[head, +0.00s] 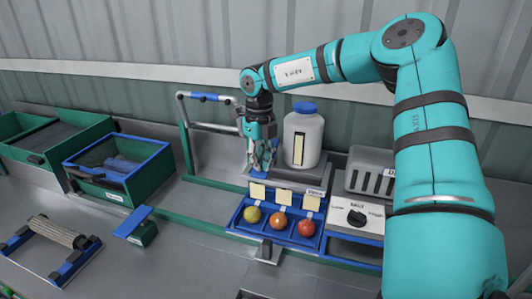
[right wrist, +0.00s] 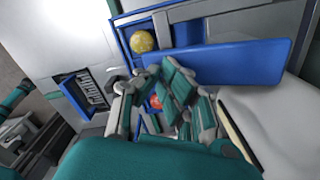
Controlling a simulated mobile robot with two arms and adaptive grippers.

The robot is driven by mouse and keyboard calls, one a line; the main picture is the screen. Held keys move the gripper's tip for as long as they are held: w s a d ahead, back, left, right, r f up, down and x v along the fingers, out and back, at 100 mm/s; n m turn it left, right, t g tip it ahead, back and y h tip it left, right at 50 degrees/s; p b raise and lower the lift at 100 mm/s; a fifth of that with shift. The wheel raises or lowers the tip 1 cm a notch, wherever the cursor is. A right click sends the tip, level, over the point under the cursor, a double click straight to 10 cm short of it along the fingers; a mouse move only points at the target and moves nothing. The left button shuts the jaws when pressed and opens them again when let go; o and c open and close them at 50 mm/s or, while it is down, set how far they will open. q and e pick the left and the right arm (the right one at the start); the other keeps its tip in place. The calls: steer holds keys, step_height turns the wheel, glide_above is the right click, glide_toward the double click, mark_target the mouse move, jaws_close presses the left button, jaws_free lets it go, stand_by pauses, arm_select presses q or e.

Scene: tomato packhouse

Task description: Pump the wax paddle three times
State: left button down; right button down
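My right gripper (head: 263,168) points down just left of the white jar with a blue cap (head: 312,135), above the rear of the tray of coloured balls. Its fingers look apart, with nothing visible held between them. In the right wrist view the gripper (right wrist: 150,85) lies beside a flat blue plate (right wrist: 250,60), which may be the wax paddle; I cannot tell whether they touch. The fingers partly cover the plate in that view. In the head view the fingers hide that spot. My left gripper is not in view.
A blue tray (head: 237,219) holds yellow, orange and red balls. A rail frame with a blue grip (head: 205,97) rises left of my gripper. Green bins (head: 120,190), a tilted blue plate (head: 133,221) and a roller (head: 58,232) lie left.

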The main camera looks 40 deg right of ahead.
steer(key=shift+r+p, duration=0.8)
steer(key=shift+r, duration=1)
steer(key=shift+f, duration=0.1)
steer(key=shift+f+b, duration=1.8)
steer(key=shift+f, duration=0.1)
steer(key=shift+r, duration=0.1)
steer(key=shift+r+p, duration=1.2)
steer(key=shift+r, duration=0.9)
steer(key=shift+f, duration=0.2)
